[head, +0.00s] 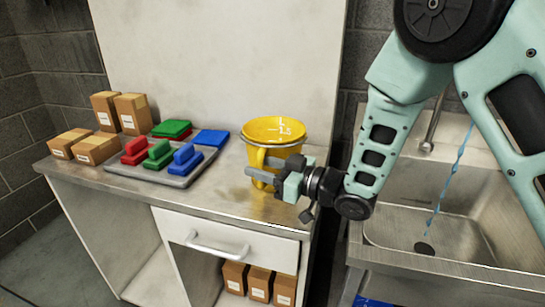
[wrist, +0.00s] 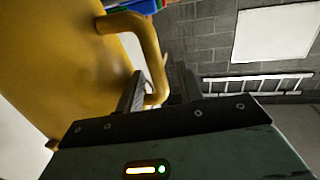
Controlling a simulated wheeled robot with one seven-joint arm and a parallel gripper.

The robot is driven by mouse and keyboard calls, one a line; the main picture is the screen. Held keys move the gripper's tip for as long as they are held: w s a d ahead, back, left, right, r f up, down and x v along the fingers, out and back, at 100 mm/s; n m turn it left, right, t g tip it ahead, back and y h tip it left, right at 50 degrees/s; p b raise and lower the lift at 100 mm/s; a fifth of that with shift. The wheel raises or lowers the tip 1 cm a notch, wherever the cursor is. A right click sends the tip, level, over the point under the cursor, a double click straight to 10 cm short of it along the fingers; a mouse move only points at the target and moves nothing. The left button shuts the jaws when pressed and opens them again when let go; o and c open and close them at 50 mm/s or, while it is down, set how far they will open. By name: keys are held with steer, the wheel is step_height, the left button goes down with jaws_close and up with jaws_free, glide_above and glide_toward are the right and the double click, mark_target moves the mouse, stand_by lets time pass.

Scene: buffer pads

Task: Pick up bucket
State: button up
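The yellow bucket (head: 262,133) stands upright on the counter at its right end, with a handle on its near side. In the wrist view the bucket (wrist: 60,60) fills the left side, and its curved handle (wrist: 150,45) reaches toward my fingers. My gripper (head: 258,167) is at the bucket's near side, in front of the handle. In the wrist view my gripper (wrist: 161,72) is open, with a gap between the fingers. The lower part of the handle shows between them, close to the left finger. I cannot tell whether they touch.
A grey tray (head: 190,180) with red, green and blue buffer pads lies left of the bucket. Cardboard boxes (head: 120,112) stand at the counter's left end. A metal sink (head: 470,215) with running water is at the right. A back panel (head: 220,60) rises behind the counter.

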steer(key=shift+w+a, duration=0.2)
steer(key=shift+a, duration=0.1)
jaws_close()
step_height(320, 180, up, 10)
stand_by(0.5)
